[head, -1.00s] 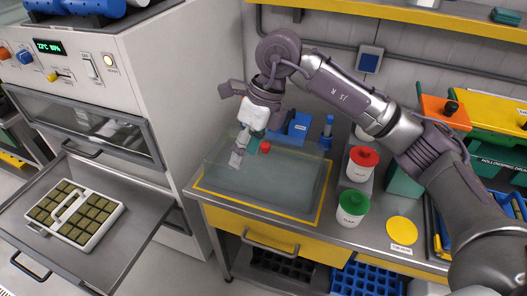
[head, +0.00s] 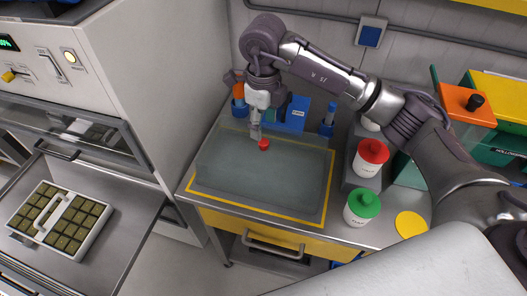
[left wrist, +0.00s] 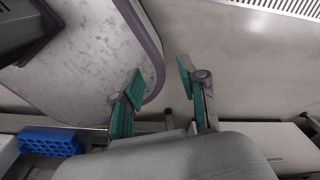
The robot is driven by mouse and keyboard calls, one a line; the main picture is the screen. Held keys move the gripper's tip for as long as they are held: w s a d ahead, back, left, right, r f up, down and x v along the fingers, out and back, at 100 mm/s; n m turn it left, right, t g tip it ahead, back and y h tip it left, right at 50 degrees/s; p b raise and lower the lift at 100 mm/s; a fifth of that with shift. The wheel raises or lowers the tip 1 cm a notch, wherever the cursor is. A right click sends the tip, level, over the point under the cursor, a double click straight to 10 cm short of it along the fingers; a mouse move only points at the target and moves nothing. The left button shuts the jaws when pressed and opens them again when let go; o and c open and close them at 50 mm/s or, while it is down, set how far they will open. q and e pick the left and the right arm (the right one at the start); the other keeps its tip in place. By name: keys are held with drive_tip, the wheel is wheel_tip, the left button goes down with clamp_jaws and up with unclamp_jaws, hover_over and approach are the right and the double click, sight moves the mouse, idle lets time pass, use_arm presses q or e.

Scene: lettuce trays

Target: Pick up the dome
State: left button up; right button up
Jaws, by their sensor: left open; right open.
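The dome (head: 262,175) is a clear, greenish box-shaped cover with a small red knob (head: 263,145) on top. It stands inside the yellow outline (head: 322,205) on the bench. My right gripper (head: 255,135) points down just left of and behind the knob, apart from it as far as I can tell; its fingers are small here and the gap between them is hard to see. My left gripper (left wrist: 160,82) shows in the left wrist view with its green-padded fingers spread and nothing between them. The left gripper is not in the head view.
Jars with red (head: 373,152) and green (head: 363,203) lids stand right of the dome. Blue holders (head: 297,114) and a blue bottle (head: 328,120) stand behind it. A seedling tray (head: 60,225) lies in the open drawer at left. A yellow disc (head: 411,225) lies at the bench's right.

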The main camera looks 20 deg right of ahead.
sight(264, 141)
drive_tip(key=shift+s+a+f+p, duration=0.1)
drive_tip(key=shift+s+f+p, duration=0.2)
drive_tip(key=shift+f+p, duration=0.4)
wheel_tip(264, 141, down, 3)
drive_tip(key=shift+s+r+p, duration=0.1)
drive_tip(key=shift+r+p, duration=0.05)
drive_tip(key=shift+p, duration=0.2)
drive_tip(key=shift+f, duration=0.55)
drive_tip(key=c, duration=1)
use_arm(q)
drive_tip(key=w+r, duration=0.2)
drive_tip(key=shift+w+r, duration=0.2)
drive_tip(key=shift+w, duration=0.1)
use_arm(e)
clamp_jaws()
